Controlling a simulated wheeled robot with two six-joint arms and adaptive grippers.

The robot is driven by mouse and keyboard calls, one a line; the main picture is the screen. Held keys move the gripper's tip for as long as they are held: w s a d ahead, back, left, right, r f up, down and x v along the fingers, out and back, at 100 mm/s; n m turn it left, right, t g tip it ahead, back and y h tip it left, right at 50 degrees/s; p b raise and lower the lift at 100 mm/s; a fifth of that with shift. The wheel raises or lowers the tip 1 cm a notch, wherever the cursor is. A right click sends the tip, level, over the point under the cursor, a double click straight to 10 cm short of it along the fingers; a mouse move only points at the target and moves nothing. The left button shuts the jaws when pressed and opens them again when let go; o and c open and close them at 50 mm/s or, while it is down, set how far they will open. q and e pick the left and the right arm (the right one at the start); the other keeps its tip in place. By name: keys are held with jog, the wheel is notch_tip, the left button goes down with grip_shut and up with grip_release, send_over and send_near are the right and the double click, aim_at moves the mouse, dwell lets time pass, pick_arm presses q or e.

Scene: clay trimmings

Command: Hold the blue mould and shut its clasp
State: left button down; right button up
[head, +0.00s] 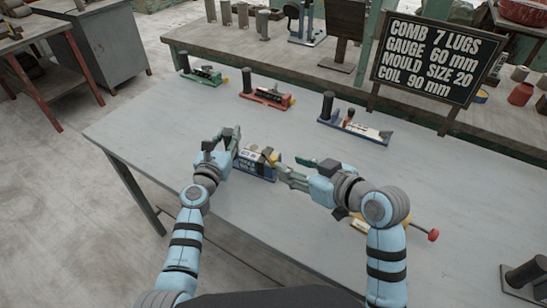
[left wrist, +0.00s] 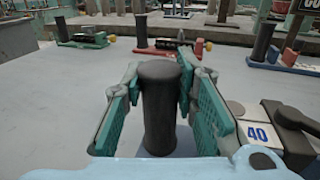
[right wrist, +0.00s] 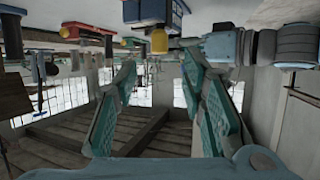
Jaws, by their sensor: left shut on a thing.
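The blue mould (head: 262,176) stands near the middle of the table, with white panels on it; one reads 40 in the left wrist view (left wrist: 257,134). Its dark clasp (left wrist: 292,118) is at the right edge there. A yellow tip (head: 268,151) stands up at its right end in the head view and shows upside down in the right wrist view (right wrist: 159,42). My left gripper (head: 231,138) is shut on the black post (left wrist: 159,105) beside the white panel. My right gripper (head: 287,165) is open and empty, just right of the mould. Whether the clasp is shut is unclear.
Green (head: 203,77), red (head: 266,99) and another blue (head: 357,128) device stand along the far side of the table. A yellow device (head: 360,225) is partly behind my right arm. A sign (head: 430,58) stands on the bench behind. The table's left part is clear.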

aim_at(277, 160)
jog(key=x, duration=0.8)
jog(key=shift+w+a+f, duration=0.15)
jog(key=shift+w, duration=0.05)
jog(key=shift+c, duration=0.5)
grip_shut()
